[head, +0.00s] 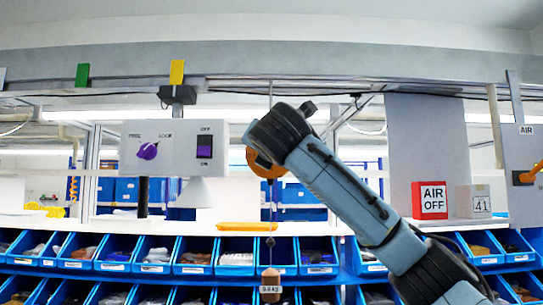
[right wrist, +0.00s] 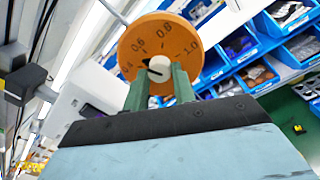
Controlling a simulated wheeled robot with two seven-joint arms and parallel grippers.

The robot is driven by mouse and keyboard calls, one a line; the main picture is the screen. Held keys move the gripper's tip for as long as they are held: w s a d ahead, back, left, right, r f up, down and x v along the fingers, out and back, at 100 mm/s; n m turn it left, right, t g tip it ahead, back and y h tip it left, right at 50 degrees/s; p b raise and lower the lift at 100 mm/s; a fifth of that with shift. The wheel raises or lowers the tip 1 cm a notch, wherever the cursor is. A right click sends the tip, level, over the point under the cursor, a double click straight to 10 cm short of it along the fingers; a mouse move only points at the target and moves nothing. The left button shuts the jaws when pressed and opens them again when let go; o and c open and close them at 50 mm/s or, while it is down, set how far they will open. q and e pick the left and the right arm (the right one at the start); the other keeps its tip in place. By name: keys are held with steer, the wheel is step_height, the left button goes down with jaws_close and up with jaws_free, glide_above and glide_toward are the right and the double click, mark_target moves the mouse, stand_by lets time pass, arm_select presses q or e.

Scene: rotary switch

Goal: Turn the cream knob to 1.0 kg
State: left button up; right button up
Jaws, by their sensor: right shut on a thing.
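In the right wrist view the cream knob (right wrist: 160,64) sits at the middle of a round orange dial (right wrist: 147,30). The dial has black figures; I read 0.6, 0.8 and 1.0, with 0.4 partly hidden at the left. A dark mark shows on the knob, but I cannot tell exactly which figure it points to. My right gripper (right wrist: 160,78) is shut on the knob with its two green fingers. In the head view my right arm hides the knob and most of the orange dial (head: 257,168). My left gripper is not in view.
A weight marked 0.6 KG (head: 270,284) hangs on a line below the dial. A grey panel (head: 180,165) with purple controls is at the left. An AIR OFF sign (head: 430,200) stands at the right. Blue bins (head: 155,255) fill the shelf below.

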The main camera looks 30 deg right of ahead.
steer(key=m+b, duration=0.2)
steer(key=m, duration=1.1)
steer(key=m+g+h+b, duration=0.1)
steer(key=m+b, duration=0.2)
steer(key=m, duration=0.9)
steer(key=shift+w+a+m, duration=0.1)
steer(key=shift+w+m, duration=0.05)
steer(key=shift+m, duration=0.25)
steer(key=o, duration=1)
steer(key=shift+r, duration=0.1)
steer(key=shift+b, duration=0.3)
